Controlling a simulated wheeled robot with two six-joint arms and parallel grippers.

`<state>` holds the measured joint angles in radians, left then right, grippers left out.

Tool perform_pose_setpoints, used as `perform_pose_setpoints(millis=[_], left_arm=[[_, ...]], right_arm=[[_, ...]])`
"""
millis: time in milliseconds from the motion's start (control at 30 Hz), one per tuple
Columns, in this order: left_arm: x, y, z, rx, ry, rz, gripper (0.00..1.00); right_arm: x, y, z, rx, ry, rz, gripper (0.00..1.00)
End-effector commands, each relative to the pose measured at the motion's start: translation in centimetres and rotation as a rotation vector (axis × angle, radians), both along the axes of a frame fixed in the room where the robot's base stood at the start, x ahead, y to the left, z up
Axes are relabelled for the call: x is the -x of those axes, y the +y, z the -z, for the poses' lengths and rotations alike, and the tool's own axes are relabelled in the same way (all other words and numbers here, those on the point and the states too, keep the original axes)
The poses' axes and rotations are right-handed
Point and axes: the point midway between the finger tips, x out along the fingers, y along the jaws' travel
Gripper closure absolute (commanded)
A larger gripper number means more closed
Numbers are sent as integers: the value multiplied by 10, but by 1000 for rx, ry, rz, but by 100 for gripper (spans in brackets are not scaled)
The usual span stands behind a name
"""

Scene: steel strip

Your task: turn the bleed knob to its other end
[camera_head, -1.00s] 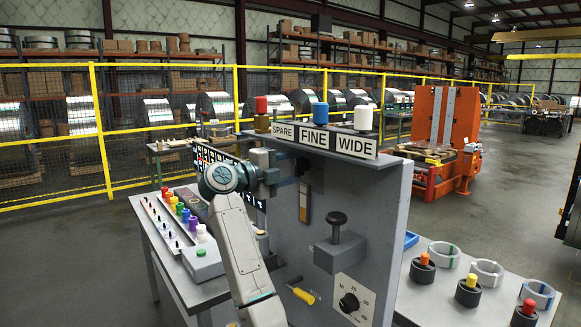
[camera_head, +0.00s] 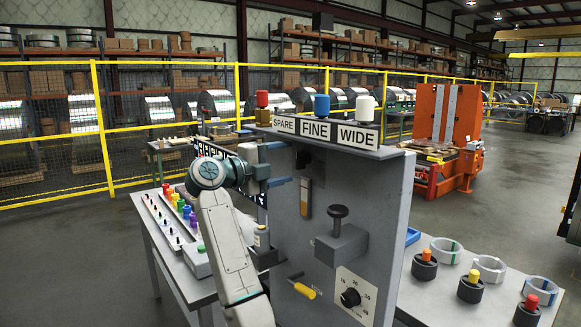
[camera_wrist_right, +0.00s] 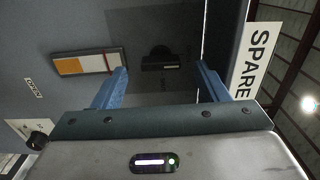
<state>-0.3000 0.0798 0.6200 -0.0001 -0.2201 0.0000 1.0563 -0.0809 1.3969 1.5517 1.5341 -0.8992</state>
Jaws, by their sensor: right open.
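My right gripper (camera_head: 289,165) is in front of the upper left part of the grey upright panel (camera_head: 386,205), below the SPARE sign. Its two blue fingers are apart, and nothing shows held between them. In the right wrist view the open fingers (camera_wrist_right: 160,82) frame a dark block (camera_wrist_right: 162,62) on a dark part of the panel; its exact shape is hard to tell. A black knob with a numbered dial (camera_head: 350,297) is low on the panel. No label reading bleed is legible, so I cannot tell which part is the bleed knob. My left gripper is not in view.
A black-topped plunger (camera_head: 338,211) stands on a grey box jutting from the panel. A yellow handle (camera_head: 304,290) sticks out low down. Red, blue and white (camera_head: 365,108) knobs stand on top. Tables with small parts flank the panel.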

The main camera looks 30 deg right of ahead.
Motion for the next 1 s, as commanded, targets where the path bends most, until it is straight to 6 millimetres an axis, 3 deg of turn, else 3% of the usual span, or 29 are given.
perform_pose_setpoints(millis=[33,200,400,1000], left_arm=[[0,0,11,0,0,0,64],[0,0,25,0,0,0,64],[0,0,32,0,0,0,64],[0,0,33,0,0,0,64]], right_arm=[[0,13,6,-2,-1,-4,33],[3,47,5,-2,0,-3,33],[5,72,2,0,1,-2,33],[6,78,0,0,1,0,33]])
